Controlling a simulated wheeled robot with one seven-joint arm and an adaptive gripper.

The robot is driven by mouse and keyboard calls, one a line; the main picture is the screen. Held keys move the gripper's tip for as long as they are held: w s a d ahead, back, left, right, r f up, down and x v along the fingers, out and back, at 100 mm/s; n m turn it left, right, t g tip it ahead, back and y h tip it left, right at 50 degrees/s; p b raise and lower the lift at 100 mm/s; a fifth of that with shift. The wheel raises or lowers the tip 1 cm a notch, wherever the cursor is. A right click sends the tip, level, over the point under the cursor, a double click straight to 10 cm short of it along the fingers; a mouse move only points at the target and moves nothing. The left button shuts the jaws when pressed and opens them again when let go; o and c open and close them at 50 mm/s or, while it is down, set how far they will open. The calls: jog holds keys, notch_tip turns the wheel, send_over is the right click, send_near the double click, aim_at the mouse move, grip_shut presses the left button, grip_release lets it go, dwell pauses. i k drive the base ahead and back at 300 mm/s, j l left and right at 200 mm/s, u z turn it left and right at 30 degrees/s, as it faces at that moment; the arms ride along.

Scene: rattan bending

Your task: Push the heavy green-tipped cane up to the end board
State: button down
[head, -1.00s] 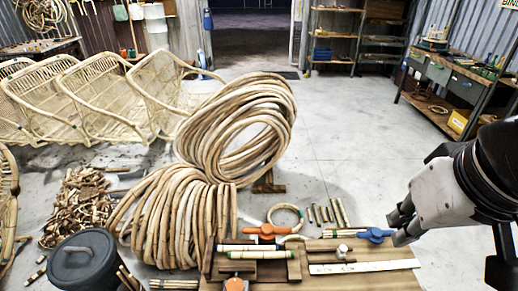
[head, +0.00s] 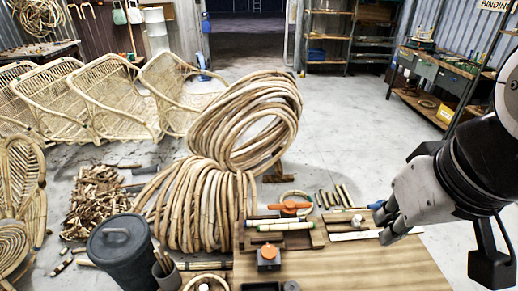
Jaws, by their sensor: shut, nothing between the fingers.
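A pale cane with green on it (head: 285,227) lies crosswise on a dark wooden jig (head: 308,238) at the bench's far left. A second pale cane (head: 268,220) with darker tips lies just behind it. I cannot tell which part is the end board; the upright wood by the canes' left ends is small and partly hidden. My gripper (head: 385,228) is shut and empty, pointing down at the bench's right side. It is well right of the canes and apart from them, and it covers part of a white ruler (head: 350,236).
The wooden bench top (head: 345,272) is bare in front. An orange handle (head: 292,206), an orange-topped block (head: 268,253), a white knob (head: 357,218) and a blue handle (head: 376,205) stand about the jig. Large cane coils (head: 200,205) and a dark bin (head: 120,250) are left.

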aim_at(308, 226)
jog(key=l+u, duration=0.25)
jog(key=l, duration=0.4)
jog(key=l+u, duration=0.25)
jog(key=l, duration=0.35)
jog(key=k, duration=1.05)
jog(key=i+j+z, duration=0.15)
jog(key=i, duration=0.35)
jog(key=i+j+z, duration=0.2)
jog(key=i, duration=0.25)
jog(key=i+j+z, duration=0.15)
jog(key=i, duration=0.35)
jog(key=j, duration=0.1)
